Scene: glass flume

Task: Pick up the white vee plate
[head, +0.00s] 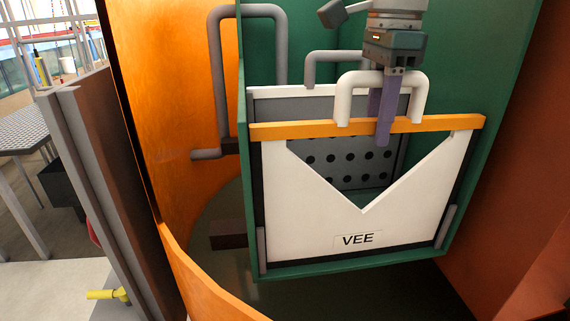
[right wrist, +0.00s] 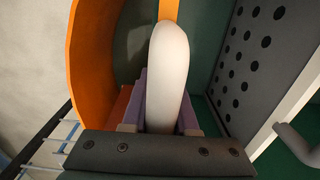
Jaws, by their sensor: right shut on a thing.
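The white vee plate (head: 300,210) stands upright in a green rack (head: 350,270), facing me. It has a V-shaped notch, a "VEE" label, an orange top bar (head: 280,130) and a white arched handle (head: 343,100). My right gripper (head: 381,128) comes down from above with its purple fingers astride the handle's top. In the right wrist view the handle (right wrist: 167,75) lies between the two fingers (right wrist: 162,118), and the gripper is shut on it. The plate's lower edge is at the rack's bottom rail. My left gripper is not in view.
A grey perforated plate (head: 380,165) with a grey handle (head: 318,56) stands close behind the vee plate. Another grey handle-like pipe (head: 217,70) is at left. A curved orange wall (head: 180,90) surrounds the rack's left side. A yellow valve (head: 105,294) is at lower left.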

